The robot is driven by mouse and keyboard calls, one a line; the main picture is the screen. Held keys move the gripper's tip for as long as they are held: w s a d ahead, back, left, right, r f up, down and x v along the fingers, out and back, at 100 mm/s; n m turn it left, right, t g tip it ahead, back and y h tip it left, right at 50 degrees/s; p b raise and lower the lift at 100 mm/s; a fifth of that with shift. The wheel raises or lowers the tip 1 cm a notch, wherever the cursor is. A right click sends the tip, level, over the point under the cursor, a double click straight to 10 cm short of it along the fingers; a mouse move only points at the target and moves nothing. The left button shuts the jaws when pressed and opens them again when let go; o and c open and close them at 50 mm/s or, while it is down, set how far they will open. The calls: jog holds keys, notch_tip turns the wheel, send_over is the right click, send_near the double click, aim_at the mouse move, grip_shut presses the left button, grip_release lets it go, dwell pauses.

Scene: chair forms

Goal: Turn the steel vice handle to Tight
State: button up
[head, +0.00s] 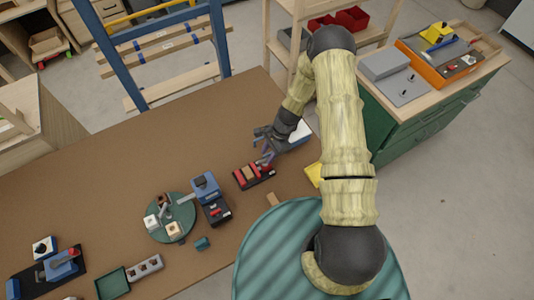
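Two blue vice-like devices are on the brown workbench (110,190). One blue device (205,187) stands near the middle on a dark base, with a pale bar sticking out to its left. The other blue device (62,264) sits on a black base at the lower left and carries a reddish knob. I cannot tell which one bears the steel handle, and no Tight mark is legible. My gripper (265,146) hangs over the bench's right part, apart from both devices. Its fingers look spread, with nothing seen between them.
A dark tray with red and tan blocks (253,177) lies just below my gripper. A green round plate (160,232) with small parts adjoins the middle device. A green tray (112,283) lies at the front.

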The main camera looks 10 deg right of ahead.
jog(key=shift+x, duration=0.85)
jog(key=shift+c, duration=0.4)
grip_shut()
